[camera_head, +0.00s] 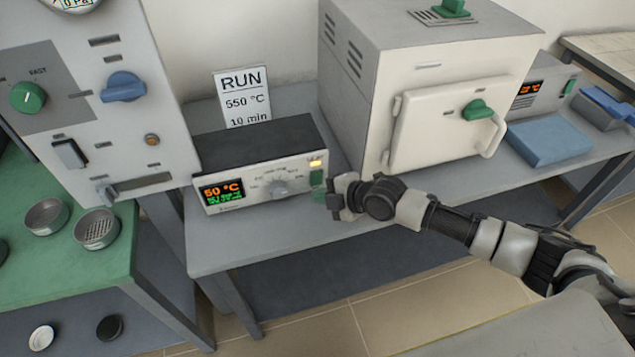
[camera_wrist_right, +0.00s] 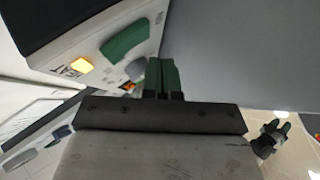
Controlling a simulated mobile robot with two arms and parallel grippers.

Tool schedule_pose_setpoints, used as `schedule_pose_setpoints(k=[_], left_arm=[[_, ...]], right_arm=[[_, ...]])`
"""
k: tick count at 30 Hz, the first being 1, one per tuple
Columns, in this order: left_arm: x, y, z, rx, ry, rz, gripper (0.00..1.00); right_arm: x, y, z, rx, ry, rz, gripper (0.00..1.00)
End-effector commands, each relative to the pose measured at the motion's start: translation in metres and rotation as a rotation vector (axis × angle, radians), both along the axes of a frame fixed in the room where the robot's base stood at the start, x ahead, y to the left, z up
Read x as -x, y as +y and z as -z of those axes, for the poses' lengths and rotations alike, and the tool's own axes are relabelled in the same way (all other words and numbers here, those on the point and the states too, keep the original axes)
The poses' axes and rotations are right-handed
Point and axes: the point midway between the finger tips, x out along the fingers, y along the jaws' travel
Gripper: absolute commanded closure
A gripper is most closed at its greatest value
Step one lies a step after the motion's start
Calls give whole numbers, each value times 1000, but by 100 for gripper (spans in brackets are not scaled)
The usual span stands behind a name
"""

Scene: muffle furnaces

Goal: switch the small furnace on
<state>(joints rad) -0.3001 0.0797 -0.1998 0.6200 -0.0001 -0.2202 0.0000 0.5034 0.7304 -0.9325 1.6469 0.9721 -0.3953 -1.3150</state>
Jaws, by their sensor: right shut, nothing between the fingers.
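The small white furnace (camera_head: 450,115) stands on the grey bench with its door closed. Left of it is a control box (camera_head: 262,160) with a lit display (camera_head: 223,192) reading 50 °C, a grey dial (camera_head: 279,187) and a lit amber lamp (camera_head: 316,163). A green switch (camera_head: 317,178) sits below the lamp; it also shows in the right wrist view (camera_wrist_right: 125,40). My right gripper (camera_head: 322,197) is shut and empty, just in front of the box's right end below the switch. Its green fingers (camera_wrist_right: 163,75) appear beside the switch; contact is unclear. My left gripper (camera_wrist_right: 277,130) shows small in the wrist view, fingers apart.
A sign (camera_head: 243,97) reads RUN, 550 °C, 10 min. A tall panel (camera_head: 100,90) with knobs stands left, above a green table (camera_head: 75,268) with round sieves. Right of the furnace are another box with a lit display (camera_head: 530,88) and a blue block (camera_head: 548,142).

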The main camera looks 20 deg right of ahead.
Motion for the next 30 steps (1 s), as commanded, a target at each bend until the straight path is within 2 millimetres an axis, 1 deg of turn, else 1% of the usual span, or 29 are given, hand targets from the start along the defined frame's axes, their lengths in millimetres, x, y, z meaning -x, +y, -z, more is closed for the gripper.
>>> schedule_pose_setpoints(k=[6,13,18,30], left_arm=[[0,0,-23,0,0,0,58],[0,0,-41,0,0,0,58],[0,0,-44,0,0,0,58],[0,0,-43,0,0,0,58]], right_arm=[[20,-1,-7,0,4,0,100],[42,-2,-9,1,3,0,100],[48,-2,-7,0,0,0,100],[48,-2,-6,0,0,0,100]])
